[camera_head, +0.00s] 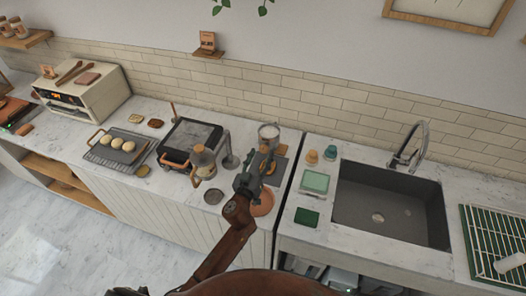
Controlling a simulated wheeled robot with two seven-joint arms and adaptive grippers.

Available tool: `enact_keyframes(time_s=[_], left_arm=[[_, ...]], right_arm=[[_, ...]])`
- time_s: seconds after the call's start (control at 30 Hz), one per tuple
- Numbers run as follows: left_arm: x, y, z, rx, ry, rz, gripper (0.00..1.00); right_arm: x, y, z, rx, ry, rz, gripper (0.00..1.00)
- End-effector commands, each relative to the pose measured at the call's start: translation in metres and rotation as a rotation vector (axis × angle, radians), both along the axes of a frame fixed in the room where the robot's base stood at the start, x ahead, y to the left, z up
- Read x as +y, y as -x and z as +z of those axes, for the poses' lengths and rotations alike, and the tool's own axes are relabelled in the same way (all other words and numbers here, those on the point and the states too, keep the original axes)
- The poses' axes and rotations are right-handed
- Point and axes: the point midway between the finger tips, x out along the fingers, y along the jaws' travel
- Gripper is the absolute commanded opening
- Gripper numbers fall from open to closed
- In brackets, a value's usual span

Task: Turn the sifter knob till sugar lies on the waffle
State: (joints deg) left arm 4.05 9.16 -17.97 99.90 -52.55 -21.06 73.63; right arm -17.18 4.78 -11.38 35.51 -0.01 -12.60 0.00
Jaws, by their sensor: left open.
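The sifter (269,131), a clear canister with a pale fill, stands at the right end of the left counter. An orange-brown piece that looks like the waffle (264,150) shows just below it, partly covered by my gripper. My left gripper (264,166) is open in front of the sifter's lower part. I cannot tell whether it touches the sifter. The knob is too small or hidden to make out, and I cannot tell whether sugar lies on the waffle. My right gripper is not in view.
A tray with buns (104,158) lies farther left.

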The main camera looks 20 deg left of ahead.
Motion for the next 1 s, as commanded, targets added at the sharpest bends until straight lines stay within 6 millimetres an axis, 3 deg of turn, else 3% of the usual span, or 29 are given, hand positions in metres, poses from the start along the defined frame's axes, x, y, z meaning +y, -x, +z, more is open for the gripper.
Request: enact_keyframes(time_s=[0.2, 0.53, 1.0], left_arm=[[-0.001, -0.022, 0.000, 0.001, 0.000, 0.001, 0.47], [0.000, -0.026, 0.000, 0.001, 0.001, 0.001, 0.47], [-0.001, -0.025, -0.001, 0.001, 0.001, 0.002, 0.15]], right_arm=[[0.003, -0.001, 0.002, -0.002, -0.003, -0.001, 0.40], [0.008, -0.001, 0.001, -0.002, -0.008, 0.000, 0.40], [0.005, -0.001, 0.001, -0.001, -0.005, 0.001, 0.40]])
